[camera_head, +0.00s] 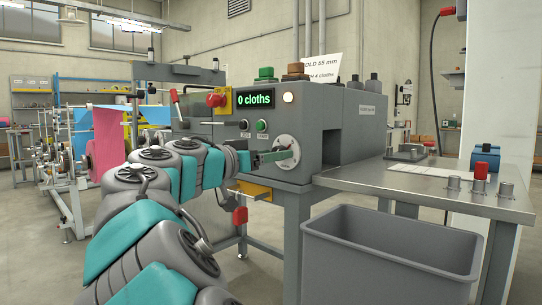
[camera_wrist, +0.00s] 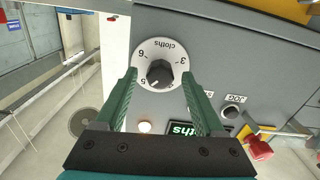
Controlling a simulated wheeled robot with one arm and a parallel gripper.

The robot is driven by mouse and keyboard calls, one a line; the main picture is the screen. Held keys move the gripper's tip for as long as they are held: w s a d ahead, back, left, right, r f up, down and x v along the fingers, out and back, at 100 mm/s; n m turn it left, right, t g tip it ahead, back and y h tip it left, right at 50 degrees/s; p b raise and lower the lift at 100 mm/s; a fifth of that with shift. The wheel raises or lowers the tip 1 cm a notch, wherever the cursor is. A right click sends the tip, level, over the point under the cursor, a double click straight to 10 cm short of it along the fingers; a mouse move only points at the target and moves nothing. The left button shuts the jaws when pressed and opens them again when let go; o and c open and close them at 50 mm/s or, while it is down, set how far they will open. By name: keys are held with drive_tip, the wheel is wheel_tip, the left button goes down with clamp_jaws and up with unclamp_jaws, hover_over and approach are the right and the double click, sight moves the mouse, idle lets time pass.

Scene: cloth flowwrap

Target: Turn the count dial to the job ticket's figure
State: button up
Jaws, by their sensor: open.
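The count dial is a white disc (camera_wrist: 178,48) marked "cloths" and figures, with a dark knob (camera_wrist: 160,74) at its centre. In the head view the dial (camera_head: 287,143) is on the grey machine's front. My gripper (camera_wrist: 160,77) is open, its green fingers on either side of the knob; I cannot tell whether they touch it. The figures look upside down in the wrist view; a pale mark on the knob points to lower left, near what looks like 5. The job ticket (camera_head: 322,66) stands on the machine, partly hidden, reading "OLD 55 mm" and "4 cloths". A display (camera_head: 255,100) reads "0 cloths".
Two small buttons (camera_head: 261,125) and a red emergency knob (camera_head: 216,100) are left of the dial. A steel table (camera_head: 440,183) joins the machine on the right. A grey bin (camera_head: 390,245) stands in front. A yellow part (camera_head: 254,190) is below the dial.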

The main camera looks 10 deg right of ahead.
clamp_jaws()
idle(0.5)
drive_tip(key=shift+r+n+p, duration=0.1)
drive_tip(key=shift+n+p, duration=5.9)
drive_tip(key=shift+n, duration=1.8)
